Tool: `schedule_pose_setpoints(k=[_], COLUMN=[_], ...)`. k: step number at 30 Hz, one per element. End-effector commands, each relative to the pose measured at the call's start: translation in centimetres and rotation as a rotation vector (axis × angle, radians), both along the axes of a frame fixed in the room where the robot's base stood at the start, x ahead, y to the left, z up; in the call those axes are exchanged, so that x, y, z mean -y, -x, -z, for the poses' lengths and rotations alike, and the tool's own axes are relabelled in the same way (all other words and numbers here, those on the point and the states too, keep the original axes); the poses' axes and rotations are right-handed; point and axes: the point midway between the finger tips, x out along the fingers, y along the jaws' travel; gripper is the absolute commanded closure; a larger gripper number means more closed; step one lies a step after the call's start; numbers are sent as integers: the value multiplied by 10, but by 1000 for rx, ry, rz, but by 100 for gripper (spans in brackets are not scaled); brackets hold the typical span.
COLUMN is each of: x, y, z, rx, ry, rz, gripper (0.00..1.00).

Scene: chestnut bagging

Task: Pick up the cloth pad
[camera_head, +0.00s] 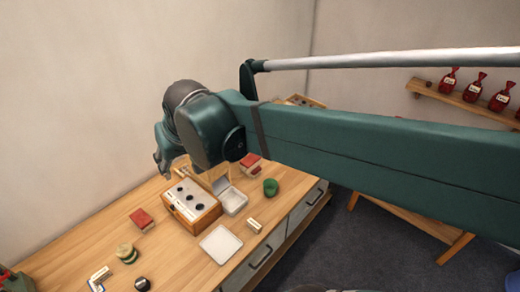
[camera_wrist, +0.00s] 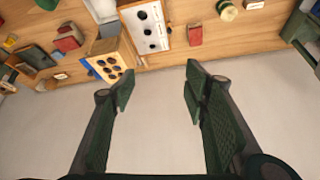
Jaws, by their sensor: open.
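I cannot tell for sure which thing is the cloth pad. A red, flat block-like piece (camera_head: 143,218) lies on the left of the bench, and a second red piece (camera_head: 250,164) lies behind the white-topped box. In the wrist view one red piece (camera_wrist: 195,35) lies right of the white-topped box and another (camera_wrist: 68,38) at the upper left. A pale square (camera_head: 220,244) lies flat near the bench's front edge. My gripper (camera_head: 162,163) is above the back of the bench, close to the wall. In the wrist view my gripper (camera_wrist: 159,78) is open, with nothing between its fingers.
A wooden box with a white, black-dotted top (camera_head: 192,200) stands mid-bench, beside an open pale box (camera_head: 231,199) and a green item (camera_head: 270,187). A wooden block with several dark holes (camera_wrist: 108,66) stands near my fingers. Red bags (camera_head: 475,86) sit on a shelf.

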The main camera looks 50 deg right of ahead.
Motion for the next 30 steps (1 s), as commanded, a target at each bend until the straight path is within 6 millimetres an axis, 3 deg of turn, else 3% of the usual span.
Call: schedule_pose_setpoints(k=[14,30], x=[63,148], y=[-66,-133], z=[-1,22], rx=[-69,-144], ry=[-52,-111], rz=[170,364], gripper=[55,55])
